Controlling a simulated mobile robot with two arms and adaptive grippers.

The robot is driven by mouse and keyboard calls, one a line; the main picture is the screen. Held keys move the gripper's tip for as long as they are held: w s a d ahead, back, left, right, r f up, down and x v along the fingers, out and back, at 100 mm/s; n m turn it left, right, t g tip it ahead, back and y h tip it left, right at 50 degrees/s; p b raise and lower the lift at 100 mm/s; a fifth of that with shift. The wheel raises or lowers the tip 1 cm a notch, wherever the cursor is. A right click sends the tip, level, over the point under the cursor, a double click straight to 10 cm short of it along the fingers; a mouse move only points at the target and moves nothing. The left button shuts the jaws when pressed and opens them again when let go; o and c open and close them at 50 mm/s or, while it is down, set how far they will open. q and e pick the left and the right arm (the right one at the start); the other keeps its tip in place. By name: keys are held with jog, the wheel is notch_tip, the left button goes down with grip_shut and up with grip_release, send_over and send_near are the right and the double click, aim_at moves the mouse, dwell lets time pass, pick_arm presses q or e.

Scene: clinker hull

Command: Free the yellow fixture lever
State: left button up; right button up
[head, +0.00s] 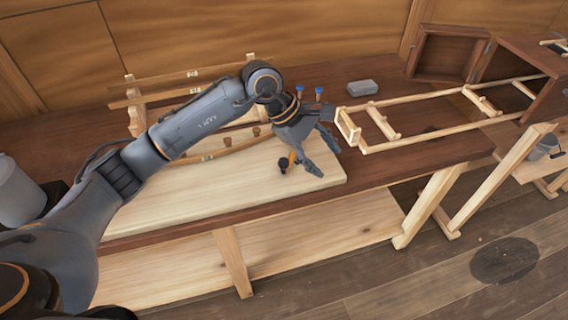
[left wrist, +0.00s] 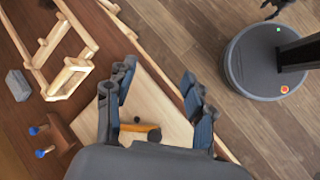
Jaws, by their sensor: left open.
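The yellow fixture lever (head: 291,158) is a small yellow-orange bar with a dark round knob beside it, at the right end of the pale board (head: 215,197) on the bench. In the left wrist view the lever (left wrist: 140,128) lies low between the bases of my fingers, partly hidden by the palm. My left gripper (head: 325,158) is open and empty, its fingers spread above the board's right end near the lever. The fingers also show wide apart in the left wrist view (left wrist: 157,72). A dark claw-like part at that view's top right edge may be my right gripper; it is cut off.
A curved plank assembly (head: 170,90) stands behind my left arm. Two blue-topped pegs (head: 319,93) and a grey block (head: 362,87) are behind the gripper. A pale ladder-like frame (head: 395,137) extends right toward a dark box. The bench's front edge lies close to the board.

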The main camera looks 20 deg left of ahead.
aim_at(283, 160)
pick_arm(q)
jog(key=w+a+r+m+y, duration=0.1)
jog(key=a+y, duration=0.2)
jog(key=a, duration=0.3)
jog(key=w+a+y, duration=0.2)
jog(key=a+y, duration=0.1)
jog(key=a, duration=0.3)
jog(key=f+p, duration=0.1)
jog(key=f, duration=0.3)
jog(key=w+d+f+p, duration=0.1)
jog(key=f, duration=0.3)
jog(key=w+f+p, duration=0.1)
jog(key=f+p, duration=0.1)
jog(key=f, duration=0.2)
jog(key=shift+d+f, duration=0.15)
jog(key=shift+d, duration=0.1)
jog(key=shift+f, duration=0.55)
grip_shut()
